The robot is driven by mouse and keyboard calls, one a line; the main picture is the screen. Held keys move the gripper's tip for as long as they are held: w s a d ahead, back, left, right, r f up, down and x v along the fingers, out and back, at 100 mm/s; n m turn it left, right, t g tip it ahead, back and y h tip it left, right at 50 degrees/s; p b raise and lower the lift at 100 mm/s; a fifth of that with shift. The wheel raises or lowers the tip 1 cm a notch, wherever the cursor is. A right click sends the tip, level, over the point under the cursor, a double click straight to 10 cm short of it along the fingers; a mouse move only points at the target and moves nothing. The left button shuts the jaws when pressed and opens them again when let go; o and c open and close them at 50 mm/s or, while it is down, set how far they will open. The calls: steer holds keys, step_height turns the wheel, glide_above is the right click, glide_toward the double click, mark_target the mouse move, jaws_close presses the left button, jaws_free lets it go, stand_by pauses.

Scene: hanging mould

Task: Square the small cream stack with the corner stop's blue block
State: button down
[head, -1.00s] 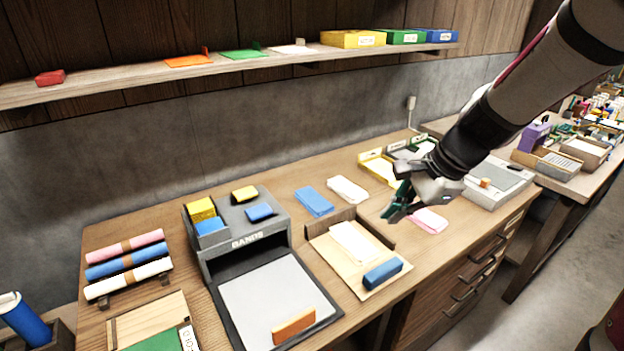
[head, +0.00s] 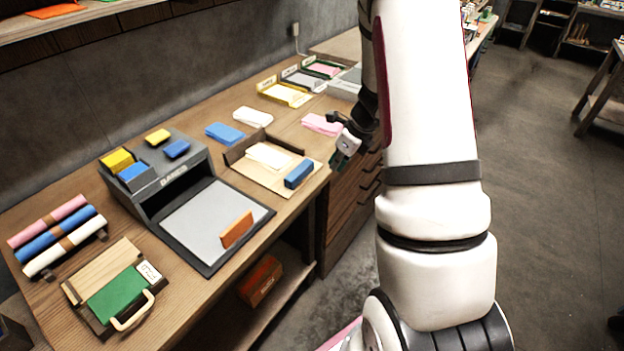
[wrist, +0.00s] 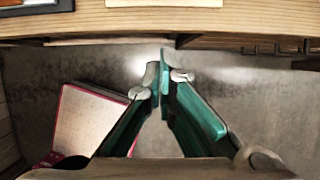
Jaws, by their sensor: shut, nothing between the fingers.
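The small cream stack (head: 268,156) lies on the light wooden board of the corner stop (head: 240,149), inside its dark raised corner walls. The blue block (head: 299,173) sits on the same board, to the right of the stack and apart from it, near the front edge. My gripper (head: 340,160) is right of the board, by the table's front edge, touching neither. In the wrist view its green fingers (wrist: 163,75) meet at the tips, empty, over the floor beyond the table edge.
A grey pad (head: 205,215) with an orange block (head: 237,229) lies left of the board. A pink stack (head: 322,124) lies behind my gripper, with blue (head: 225,133) and white (head: 253,117) stacks further back. Drawers (head: 350,205) are below the table edge.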

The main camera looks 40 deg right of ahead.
mark_target(299, 173)
steer(key=x, duration=0.3)
steer(key=w+x, duration=0.1)
steer(key=x, duration=0.3)
steer(key=w+r+x, duration=0.1)
steer(key=x, duration=0.3)
steer(key=shift+a, duration=0.4)
steer(key=shift+w+a, duration=0.2)
steer(key=shift+w, duration=0.5)
